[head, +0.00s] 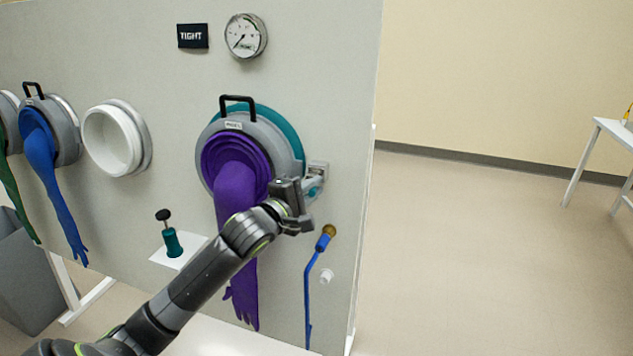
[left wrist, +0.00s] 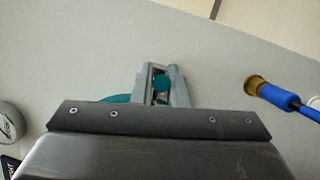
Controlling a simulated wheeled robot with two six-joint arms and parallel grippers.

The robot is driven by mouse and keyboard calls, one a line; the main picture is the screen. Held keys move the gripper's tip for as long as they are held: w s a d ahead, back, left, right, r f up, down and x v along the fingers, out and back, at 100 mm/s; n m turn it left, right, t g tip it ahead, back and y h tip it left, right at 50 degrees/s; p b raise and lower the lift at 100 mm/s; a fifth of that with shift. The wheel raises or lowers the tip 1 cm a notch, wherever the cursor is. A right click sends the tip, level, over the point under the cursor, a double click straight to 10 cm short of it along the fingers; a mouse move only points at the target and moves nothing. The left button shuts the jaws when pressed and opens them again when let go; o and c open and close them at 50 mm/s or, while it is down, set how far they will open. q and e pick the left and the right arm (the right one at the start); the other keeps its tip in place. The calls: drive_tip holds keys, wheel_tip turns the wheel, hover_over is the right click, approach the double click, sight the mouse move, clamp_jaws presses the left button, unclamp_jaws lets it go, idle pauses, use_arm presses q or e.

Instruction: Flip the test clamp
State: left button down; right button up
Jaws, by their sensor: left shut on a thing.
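The test clamp (head: 319,170) is a grey metal latch with a teal part, mounted on the panel at the right edge of the purple glove's port (head: 237,160). It also shows in the left wrist view (left wrist: 178,90), just beyond the gripper's dark body. My left gripper (head: 300,197) is at the clamp, in front of its lower part, and is shut on it. Its fingertips and the exact contact are hidden by the gripper itself. My right gripper is not in view.
A blue hose on a brass fitting (head: 329,230) hangs just right of the gripper. A round gauge (head: 246,37) and a "TIGHT" sign (head: 193,36) are above the port. A teal hand pump (head: 172,241) stands left, on a small white shelf. Open floor lies right of the panel.

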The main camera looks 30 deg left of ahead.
use_arm(q)
drive_tip(key=shift+s+a+r+m+h+p, duration=0.1)
drive_tip(key=shift+a+r+m+h+p, duration=0.15)
drive_tip(key=shift+m+h, duration=0.35)
drive_tip(key=shift+f+h, duration=0.1)
drive_tip(key=shift+h, duration=0.3)
drive_tip(key=c, duration=1.5)
unclamp_jaws()
drive_tip(key=shift+f, duration=0.1)
drive_tip(key=shift+o, duration=0.2)
